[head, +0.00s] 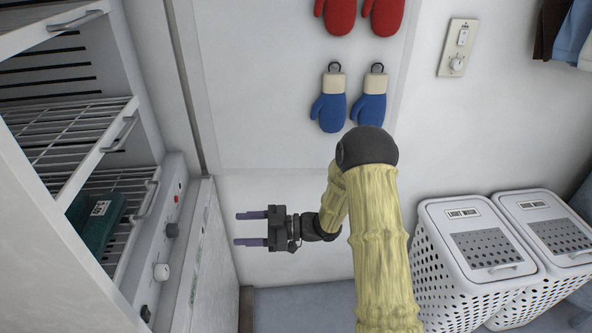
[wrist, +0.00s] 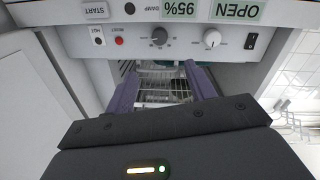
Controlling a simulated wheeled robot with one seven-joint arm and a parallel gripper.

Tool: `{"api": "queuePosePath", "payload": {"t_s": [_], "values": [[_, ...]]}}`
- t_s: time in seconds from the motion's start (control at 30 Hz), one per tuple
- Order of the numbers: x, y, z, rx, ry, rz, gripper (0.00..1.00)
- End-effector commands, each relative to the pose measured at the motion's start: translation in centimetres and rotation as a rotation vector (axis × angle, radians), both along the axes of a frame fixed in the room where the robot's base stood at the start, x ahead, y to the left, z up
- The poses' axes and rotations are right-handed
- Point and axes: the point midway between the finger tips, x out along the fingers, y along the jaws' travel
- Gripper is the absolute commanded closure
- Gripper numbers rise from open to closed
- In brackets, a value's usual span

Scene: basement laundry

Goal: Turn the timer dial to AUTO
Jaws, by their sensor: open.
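Two dials sit on the machine's front panel (wrist: 185,42), which appears upside down in the wrist view: a dark dial (wrist: 160,36) and a white dial (wrist: 211,39). In the head view, the dark dial (head: 172,230) and the white dial (head: 161,271) show on the left. No readable AUTO or timer mark shows, so I cannot tell which is the timer dial. My gripper (head: 240,229) is open and empty, pointing left toward the panel and apart from it. Its fingers also show in the wrist view (wrist: 160,72), below the dials.
A wall plate (head: 457,48) with a switch and small knob is at upper right. A red button (wrist: 119,40) and black rocker switch (wrist: 251,41) flank the dials. Wire racks (head: 80,130) stand left. Blue mitts (head: 332,105) hang above my arm; white hampers (head: 475,265) stand right.

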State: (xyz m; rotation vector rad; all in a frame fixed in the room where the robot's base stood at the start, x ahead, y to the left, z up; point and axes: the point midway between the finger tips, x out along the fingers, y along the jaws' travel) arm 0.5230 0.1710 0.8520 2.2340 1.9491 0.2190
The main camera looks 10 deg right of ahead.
Motion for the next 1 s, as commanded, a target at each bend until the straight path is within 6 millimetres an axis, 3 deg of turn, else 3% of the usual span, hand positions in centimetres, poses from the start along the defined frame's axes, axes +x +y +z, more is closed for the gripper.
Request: {"api": "queuePosePath", "payload": {"t_s": [0.07,0.1,0.33,0.63,1.0], "values": [[-0.1,-1.4,0.0,0.0,0.001,-0.004,0.45],[0.3,-1.2,1.1,-0.026,-0.004,-0.028,0.45],[2.7,-1.8,3.5,-0.174,0.012,-0.202,0.45],[4.9,-3.9,6.7,-0.345,0.061,-0.425,0.45],[5.4,-7.9,10.8,-0.523,0.177,-0.691,0.45]]}}
